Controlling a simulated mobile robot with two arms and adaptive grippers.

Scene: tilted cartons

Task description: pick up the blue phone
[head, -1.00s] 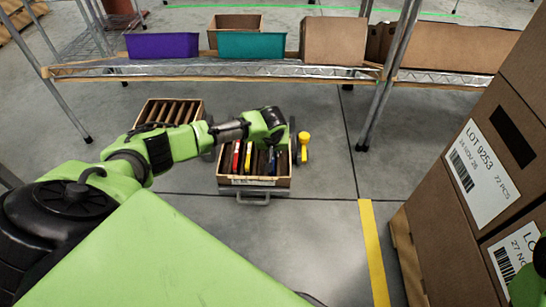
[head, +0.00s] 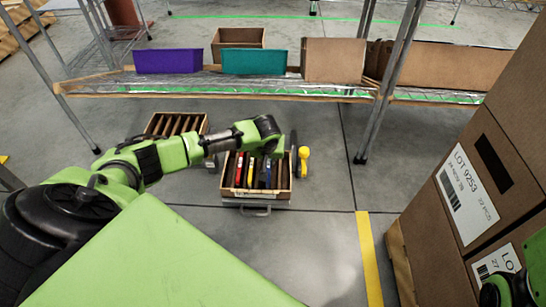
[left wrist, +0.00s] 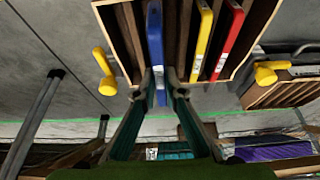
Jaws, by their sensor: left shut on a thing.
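The blue phone (left wrist: 155,45) stands on edge in a slot of a wooden carton with dividers (left wrist: 110,30). It also shows in the head view (head: 268,175). A yellow phone (left wrist: 201,45) and a red phone (left wrist: 229,42) stand in slots to its right in the left wrist view. My left gripper (left wrist: 156,88) is shut on the near end of the blue phone, one finger on each side. In the head view the left arm reaches over the carton (head: 257,196), and its fingers are hard to make out. My right gripper cannot be made out.
Another slotted carton (head: 176,123) stands behind to the left. A yellow-topped post (head: 303,153) is right beside the phone carton. A wire shelf with a purple bin (head: 167,61) and a teal bin (head: 254,62) stands behind. Stacked boxes (head: 470,190) rise on the right.

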